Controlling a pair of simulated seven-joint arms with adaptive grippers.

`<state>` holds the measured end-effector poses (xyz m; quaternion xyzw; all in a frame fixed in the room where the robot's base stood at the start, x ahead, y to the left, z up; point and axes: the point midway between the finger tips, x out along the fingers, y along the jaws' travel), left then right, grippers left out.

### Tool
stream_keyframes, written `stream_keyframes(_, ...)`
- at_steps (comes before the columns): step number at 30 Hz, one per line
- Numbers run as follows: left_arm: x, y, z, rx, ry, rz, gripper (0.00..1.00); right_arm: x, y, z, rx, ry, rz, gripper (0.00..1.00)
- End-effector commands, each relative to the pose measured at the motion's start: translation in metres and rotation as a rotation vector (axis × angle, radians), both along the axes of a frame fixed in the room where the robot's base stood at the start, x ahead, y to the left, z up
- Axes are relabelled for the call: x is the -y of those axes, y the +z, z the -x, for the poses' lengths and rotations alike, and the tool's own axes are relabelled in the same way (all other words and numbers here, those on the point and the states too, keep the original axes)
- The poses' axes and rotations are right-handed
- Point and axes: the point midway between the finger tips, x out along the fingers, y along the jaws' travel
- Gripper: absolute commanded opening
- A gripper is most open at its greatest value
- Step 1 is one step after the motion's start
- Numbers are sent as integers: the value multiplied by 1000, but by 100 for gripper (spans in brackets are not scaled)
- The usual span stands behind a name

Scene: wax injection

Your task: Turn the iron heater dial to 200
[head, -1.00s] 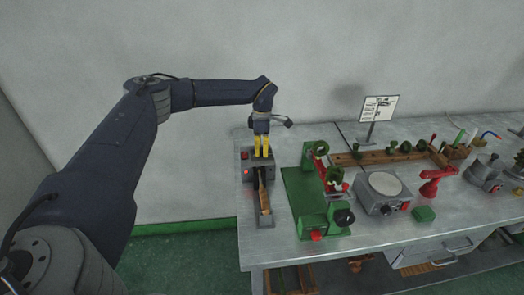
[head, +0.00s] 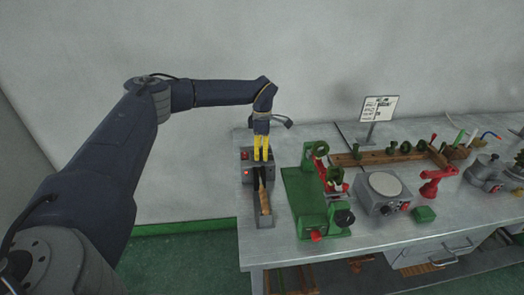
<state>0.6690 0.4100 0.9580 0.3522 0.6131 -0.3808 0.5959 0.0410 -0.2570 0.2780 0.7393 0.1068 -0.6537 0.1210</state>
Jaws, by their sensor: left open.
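The iron heater, a small dark grey box (head: 248,170) with red parts on its left side, sits at the left end of the bench. A tool with a wooden handle (head: 264,200) lies in the grey holder in front of it. My left gripper (head: 261,158) has yellow fingers pointing down at the top of the heater box. It is open, with a narrow gap between the fingers. I cannot tell whether the fingers touch the box. The heater's dial cannot be made out; the fingers cover part of the box. My right gripper is not in view.
A green machine (head: 322,205) with a black knob stands just right of the heater. Further right are a grey hot plate unit (head: 381,190), a red stand (head: 437,182) and a green block (head: 424,214). A sign (head: 378,110) stands behind. The bench (head: 300,254) is clear along its front left.

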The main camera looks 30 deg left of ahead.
Motion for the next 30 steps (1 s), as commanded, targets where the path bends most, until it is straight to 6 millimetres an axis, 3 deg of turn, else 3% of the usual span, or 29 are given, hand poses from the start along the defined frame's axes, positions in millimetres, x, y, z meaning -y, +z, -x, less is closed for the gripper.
stream_keyframes(8,0,16,-1,1,0,0,50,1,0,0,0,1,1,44)
stream_keyframes(21,-2,89,-4,2,0,0,50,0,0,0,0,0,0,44)
stream_keyframes(30,-3,116,-5,1,1,-1,50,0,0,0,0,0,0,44)
